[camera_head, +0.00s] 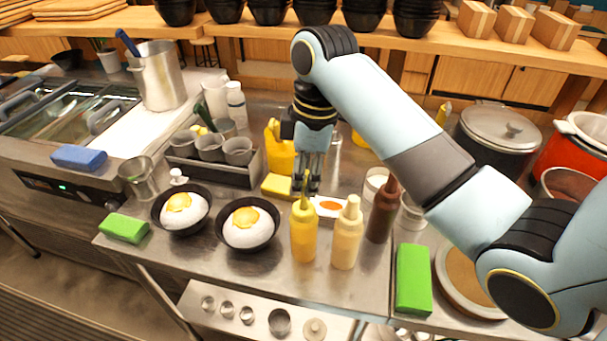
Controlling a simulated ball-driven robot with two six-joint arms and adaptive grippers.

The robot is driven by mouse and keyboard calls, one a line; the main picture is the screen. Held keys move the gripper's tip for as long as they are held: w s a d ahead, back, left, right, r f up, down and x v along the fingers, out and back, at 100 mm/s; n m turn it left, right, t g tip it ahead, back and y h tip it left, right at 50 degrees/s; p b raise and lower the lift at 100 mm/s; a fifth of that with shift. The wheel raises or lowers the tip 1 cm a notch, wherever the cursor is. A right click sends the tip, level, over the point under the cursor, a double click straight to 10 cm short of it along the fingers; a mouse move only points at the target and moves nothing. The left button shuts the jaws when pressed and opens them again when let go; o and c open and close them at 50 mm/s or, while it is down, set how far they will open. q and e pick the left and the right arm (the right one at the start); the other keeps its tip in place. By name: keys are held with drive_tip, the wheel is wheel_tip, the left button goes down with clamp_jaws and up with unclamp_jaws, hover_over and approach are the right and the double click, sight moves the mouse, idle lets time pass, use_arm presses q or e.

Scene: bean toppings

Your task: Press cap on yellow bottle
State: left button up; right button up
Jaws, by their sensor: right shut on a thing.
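The yellow bottle (303,234) stands upright at the front of the steel counter. Its yellow pointed cap (305,198) is at the top of the bottle. My right gripper (307,188) reaches down from above, with its fingers at the cap's nozzle. It is shut on what looks like this cap; the fingers overlap the nozzle, so the exact contact is hard to see. I cannot tell whether the cap is fully seated. My left gripper is not in view.
A cream bottle (346,236) and a brown bottle (382,212) stand close to the right. Two black bowls with rice and egg, one here (248,225), are to the left. A green sponge (412,279) lies right.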

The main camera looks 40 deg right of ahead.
sight(303, 194)
drive_tip(key=shift+f+b, duration=0.45)
drive_tip(key=shift+f, duration=0.95)
drive_tip(key=shift+f, duration=0.1)
drive_tip(key=shift+f, duration=0.4)
drive_tip(key=shift+p, duration=0.3)
drive_tip(key=shift+f, duration=0.2)
drive_tip(key=o, duration=1.2)
drive_tip(key=shift+o, duration=0.2)
